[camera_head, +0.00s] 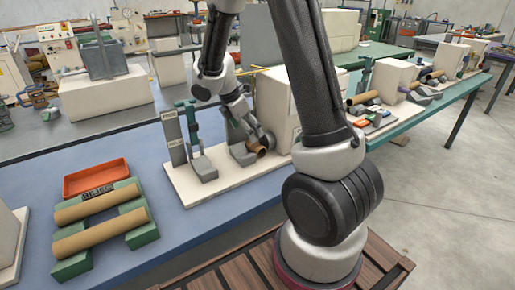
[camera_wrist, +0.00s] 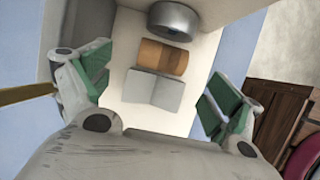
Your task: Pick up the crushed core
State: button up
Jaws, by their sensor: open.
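A short brown core (camera_head: 257,150) lies on the pale base of the winder at the middle of the table in the head view. In the wrist view the brown core (camera_wrist: 163,58) lies between a grey block (camera_wrist: 152,91) and a metal roller (camera_wrist: 173,19). Whether it is crushed is too small to tell. My gripper (camera_head: 249,127) is just above the core, pointing down. In the wrist view its green-padded fingers (camera_wrist: 157,80) are spread wide to either side, with nothing between them touching the pads.
Two long brown tubes (camera_head: 96,203) lie on green cradles (camera_head: 70,265) at the left, in front of an orange tray (camera_head: 96,177). Upright grey plates and a teal post stand left of the core. A cream housing (camera_head: 275,100) stands close behind my gripper.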

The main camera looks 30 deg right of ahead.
aim_at(255, 144)
jog(key=x, duration=0.7)
jog(key=shift+s+d+f, duration=0.1)
jog(key=shift+s+f, duration=0.15)
jog(key=shift+f, duration=0.1)
jog(key=c, duration=0.9)
